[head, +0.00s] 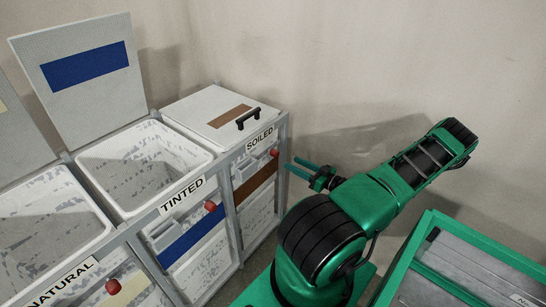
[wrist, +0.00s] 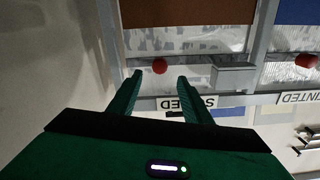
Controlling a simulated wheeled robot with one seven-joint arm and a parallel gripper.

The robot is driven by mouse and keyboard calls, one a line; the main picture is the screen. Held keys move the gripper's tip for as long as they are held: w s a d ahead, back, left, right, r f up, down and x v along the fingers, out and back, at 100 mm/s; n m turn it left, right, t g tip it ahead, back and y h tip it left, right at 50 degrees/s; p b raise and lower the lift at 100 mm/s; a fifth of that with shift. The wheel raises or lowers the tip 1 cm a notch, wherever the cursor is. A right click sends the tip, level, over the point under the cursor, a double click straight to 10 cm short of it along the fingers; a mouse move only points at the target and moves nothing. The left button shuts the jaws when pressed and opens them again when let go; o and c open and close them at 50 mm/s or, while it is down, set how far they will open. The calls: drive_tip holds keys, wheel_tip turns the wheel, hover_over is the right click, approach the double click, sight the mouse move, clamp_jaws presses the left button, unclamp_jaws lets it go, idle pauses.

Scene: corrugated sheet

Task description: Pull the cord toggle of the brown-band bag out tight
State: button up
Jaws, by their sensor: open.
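The brown-band bag (head: 255,183) shows behind the frame under the SOILED label (head: 259,139). Its red cord toggle (head: 274,152) is a small ball at the upper front, close to the frame. My gripper (head: 296,168) is open and empty, to the right of the toggle, fingers pointing at the bin front. In the wrist view, which is upside down, the toggle (wrist: 159,66) appears between the two fingertips (wrist: 160,77), slightly beyond them. I see no contact. The brown band (wrist: 220,10) is at the top there. The cord itself is too small to make out.
The SOILED lid (head: 208,123) is shut, with a black handle (head: 248,118). The TINTED bin (head: 145,165) is open, with its own red toggle (head: 210,206). Another red toggle (head: 113,287) is under NATURAL. A green-framed box (head: 465,255) stands at lower right. A wall is behind.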

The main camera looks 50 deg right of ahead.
sight(278, 155)
drive_tip(key=w, duration=1)
drive_tip(key=shift+w+a, duration=0.3)
drive_tip(key=shift+a, duration=0.1)
